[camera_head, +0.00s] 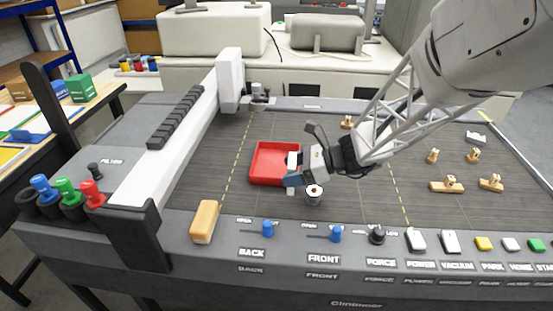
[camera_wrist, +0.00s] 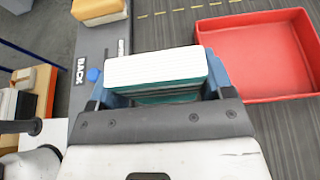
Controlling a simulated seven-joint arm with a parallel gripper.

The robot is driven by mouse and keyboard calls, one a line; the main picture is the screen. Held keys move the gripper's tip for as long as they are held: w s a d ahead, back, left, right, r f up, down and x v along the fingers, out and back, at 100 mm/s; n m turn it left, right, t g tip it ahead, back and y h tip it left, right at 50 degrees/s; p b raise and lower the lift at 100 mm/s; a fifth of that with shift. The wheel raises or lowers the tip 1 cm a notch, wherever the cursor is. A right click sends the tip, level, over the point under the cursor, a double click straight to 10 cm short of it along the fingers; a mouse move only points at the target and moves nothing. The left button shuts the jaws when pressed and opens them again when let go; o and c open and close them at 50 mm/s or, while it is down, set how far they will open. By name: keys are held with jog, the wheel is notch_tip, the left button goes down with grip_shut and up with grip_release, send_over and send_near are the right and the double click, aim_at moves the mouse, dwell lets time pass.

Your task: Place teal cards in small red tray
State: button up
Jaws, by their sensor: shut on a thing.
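The small red tray (camera_head: 268,176) sits on the grey slatted bed of the machine, and it looks empty. In the wrist view the tray (camera_wrist: 262,95) is at the upper right. My gripper (camera_head: 293,178) is at the tray's right front edge in the head view. In the wrist view my gripper (camera_wrist: 158,92) is shut on a stack of teal cards (camera_wrist: 155,66). The stack shows a white top face and teal edges. It is held just beside the tray, outside its wall in the wrist view. Its height above the bed is hard to tell.
A wooden block (camera_head: 204,221) lies at the bed's front left. A small round metal piece (camera_head: 314,194) stands below my gripper. Several wooden clamps (camera_head: 446,185) are on the right. A white crossbar (camera_head: 185,130) spans the left. Knobs and switches line the front edge (camera_head: 336,235).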

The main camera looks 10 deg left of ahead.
dwell(0.4)
send_over(276, 166)
jog(key=shift+w+f, duration=0.1)
jog(key=shift+f, duration=0.65)
jog(key=shift+f, duration=0.1)
dwell(0.3)
jog(key=shift+f, duration=1.7)
jog(key=shift+f, duration=0.1)
jog(key=o, duration=1)
jog(key=shift+c, duration=0.2)
